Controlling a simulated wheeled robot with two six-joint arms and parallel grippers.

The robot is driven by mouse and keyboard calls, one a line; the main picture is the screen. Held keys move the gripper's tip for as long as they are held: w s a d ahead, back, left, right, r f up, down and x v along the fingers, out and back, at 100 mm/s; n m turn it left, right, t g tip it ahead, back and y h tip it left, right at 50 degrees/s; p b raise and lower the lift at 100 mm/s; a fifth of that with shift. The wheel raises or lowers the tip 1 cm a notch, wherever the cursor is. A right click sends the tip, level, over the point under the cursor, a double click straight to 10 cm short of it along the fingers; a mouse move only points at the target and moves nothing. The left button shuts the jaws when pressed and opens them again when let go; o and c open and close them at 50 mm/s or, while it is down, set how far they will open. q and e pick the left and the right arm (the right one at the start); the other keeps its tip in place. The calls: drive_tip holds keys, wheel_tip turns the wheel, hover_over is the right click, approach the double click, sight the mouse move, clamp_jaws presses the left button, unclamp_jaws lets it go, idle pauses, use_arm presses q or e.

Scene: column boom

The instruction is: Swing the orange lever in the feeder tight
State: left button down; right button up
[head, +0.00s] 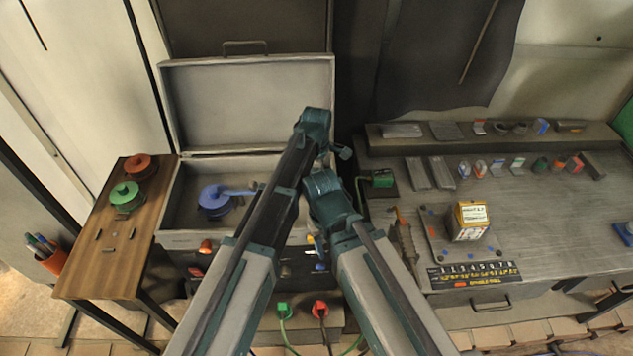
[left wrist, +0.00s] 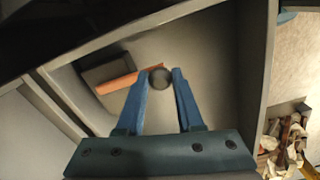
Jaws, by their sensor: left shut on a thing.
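In the left wrist view, the orange lever (left wrist: 118,83) lies across a dark block (left wrist: 103,72) inside a grey-walled box, the feeder (left wrist: 215,45). A dark round knob (left wrist: 159,78) is at the lever's right end. My left gripper (left wrist: 160,83) has its two blue fingers shut on this knob, one on each side. In the head view the lever is not visible, and my two arms cover the middle of the picture. My left gripper is hidden there, and I cannot make out my right gripper.
An open grey case (head: 172,212) with a raised lid holds a blue spool (head: 214,200). A wooden side table (head: 90,272) at left carries green and red spools. A grey workbench (head: 560,215) at right carries a small box (head: 470,220) and several small parts.

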idle(0.3)
use_arm(q)
drive_tip(key=c, duration=0.5)
unclamp_jaws()
drive_tip(key=shift+d, duration=0.1)
drive_tip(key=shift+c, duration=0.2)
wheel_tip(320, 180, up, 14)
drive_tip(key=p, duration=1.3)
drive_tip(key=shift+p, duration=0.4)
drive_tip(key=shift+f, duration=0.1)
